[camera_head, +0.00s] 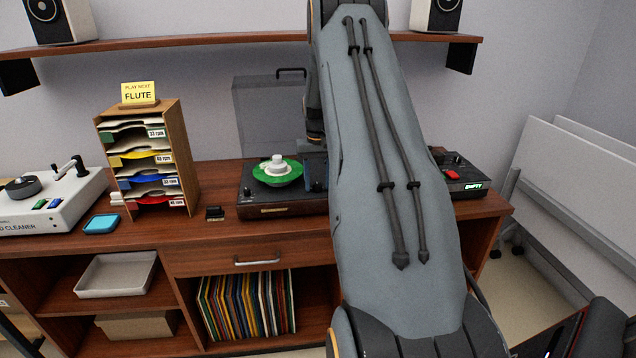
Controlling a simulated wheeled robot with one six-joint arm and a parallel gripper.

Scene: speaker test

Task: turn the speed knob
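The record player (290,210) stands on the wooden cabinet, with its clear lid raised at the back. A green record (278,176) with a white piece on its centre lies on the platter. My arm crosses the picture in front of the player's right part. My gripper (315,172) is by the player's right part, just right of the record, mostly hidden by my arm and small. I cannot tell whether its fingers are open or touch anything.
A black box with a red button and a green "EMPTY" display (474,187) stands right of my arm. A record sorter (150,160) with a "PLAY NEXT FLUTE" card (138,93), a blue pad (101,224) and a white record cleaner (50,210) stand left. A shelf (200,42) runs above.

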